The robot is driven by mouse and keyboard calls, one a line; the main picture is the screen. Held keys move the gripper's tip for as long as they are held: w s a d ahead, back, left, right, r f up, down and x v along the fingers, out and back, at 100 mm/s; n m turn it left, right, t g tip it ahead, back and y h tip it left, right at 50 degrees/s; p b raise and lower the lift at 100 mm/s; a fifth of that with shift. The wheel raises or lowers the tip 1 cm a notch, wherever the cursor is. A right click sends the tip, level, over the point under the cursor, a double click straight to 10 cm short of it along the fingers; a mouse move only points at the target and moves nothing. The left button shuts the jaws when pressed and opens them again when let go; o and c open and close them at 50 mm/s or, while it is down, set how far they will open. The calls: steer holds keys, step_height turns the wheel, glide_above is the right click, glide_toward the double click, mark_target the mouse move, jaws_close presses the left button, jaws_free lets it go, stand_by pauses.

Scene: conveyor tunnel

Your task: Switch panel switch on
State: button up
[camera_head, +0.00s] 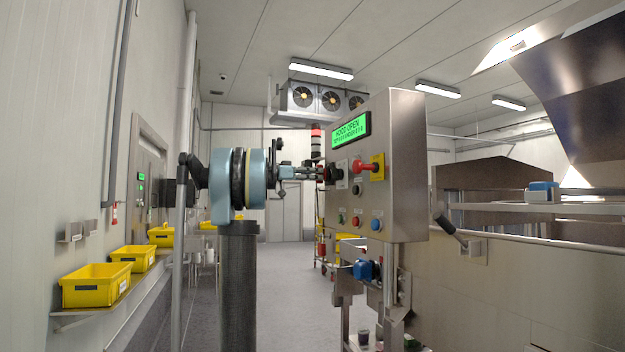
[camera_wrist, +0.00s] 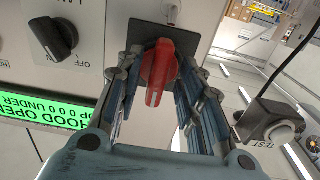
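The grey control panel (camera_head: 405,170) stands to the right of centre in the head view. In the wrist view a red switch handle (camera_wrist: 158,76) sits on a dark square plate, its narrow end pointing down in the picture. In the head view my gripper (camera_head: 322,173) reaches the panel face from the left. The handle's base is partly hidden by the fingers, and its on/off marking cannot be read.
A black knob marked OFF (camera_wrist: 52,38) and a green display (camera_wrist: 42,112) lie left in the wrist view. A TEST control (camera_wrist: 272,122) is at right. In the head view a red lever on a yellow plate (camera_head: 377,169) and buttons (camera_head: 356,222) are nearby.

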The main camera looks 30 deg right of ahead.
steer(key=v, duration=1.1)
steer(key=shift+a, duration=0.3)
steer(key=shift+w+f, duration=0.1)
steer(key=s+a+f+n+t+y, duration=0.2)
steer(key=s+a+f+n+y, duration=0.3)
steer(key=s+a+f, duration=0.6)
steer(key=s+a+f+n+t+y, duration=0.2)
steer(key=s+a+f+n+y, duration=0.4)
steer(key=f, duration=2.3)
steer(key=s+a+f+n+t+y, duration=0.2)
steer(key=s+a+f+n+y, duration=0.4)
steer(key=s+a+f, duration=1)
step_height(320, 180, down, 4)
steer(key=s+n, duration=0.1)
steer(key=n, duration=0.2)
steer(key=shift+a+n+t, duration=0.15)
steer(key=shift+n+t, duration=0.15)
steer(key=shift+n, duration=0.1)
steer(key=shift+f, duration=0.1)
